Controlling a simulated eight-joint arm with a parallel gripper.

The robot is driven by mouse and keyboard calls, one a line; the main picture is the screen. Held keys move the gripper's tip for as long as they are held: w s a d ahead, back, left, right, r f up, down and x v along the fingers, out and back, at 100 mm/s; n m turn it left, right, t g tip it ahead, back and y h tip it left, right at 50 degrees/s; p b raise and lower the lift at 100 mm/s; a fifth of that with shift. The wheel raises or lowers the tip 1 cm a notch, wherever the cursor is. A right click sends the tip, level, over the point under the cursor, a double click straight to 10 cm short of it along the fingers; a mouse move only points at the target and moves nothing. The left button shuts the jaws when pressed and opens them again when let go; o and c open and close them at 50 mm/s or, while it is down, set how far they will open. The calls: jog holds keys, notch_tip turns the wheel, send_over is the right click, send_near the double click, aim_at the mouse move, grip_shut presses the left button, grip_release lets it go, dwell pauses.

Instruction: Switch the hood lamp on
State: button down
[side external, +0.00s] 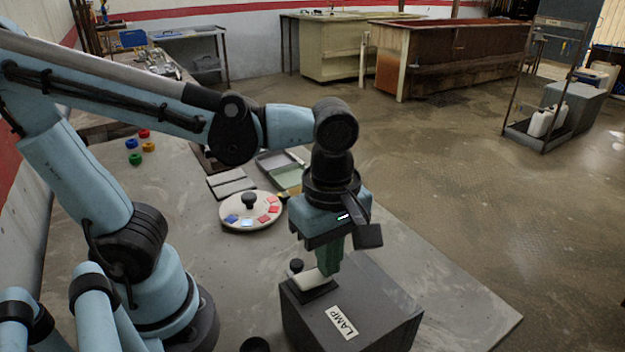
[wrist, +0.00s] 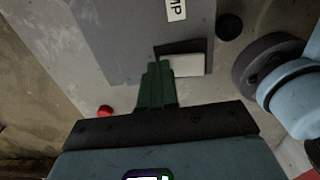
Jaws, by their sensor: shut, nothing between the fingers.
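The lamp box (side external: 378,308) is dark grey with a white label reading LAMP (side external: 344,322). On its top is a white rocker switch (side external: 310,281) in a black frame. The rocker also shows in the wrist view (wrist: 188,65), where its left part is hidden by my fingers. My gripper (side external: 329,266) points down with its green fingers shut and empty. Its tips are at one end of the rocker; I cannot tell whether they touch it. In the wrist view the fingers (wrist: 157,68) overlap the frame's left side. I cannot tell which way the rocker is tipped. No lit lamp shows.
A round dish (side external: 236,217) with coloured tiles and a black knob stands behind the box, near an open tray (side external: 283,170). A small black knob (side external: 296,265) is beside the switch. A red object (wrist: 105,111) lies near the box. The bench's right part is clear.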

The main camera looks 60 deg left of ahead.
jog(key=shift+r, duration=0.2)
jog(key=shift+r, duration=0.65)
notch_tip(320, 180, up, 14)
jog(key=w, duration=0.2)
jog(key=shift+w, duration=0.2)
dwell(0.4)
jog(key=shift+f, duration=0.2)
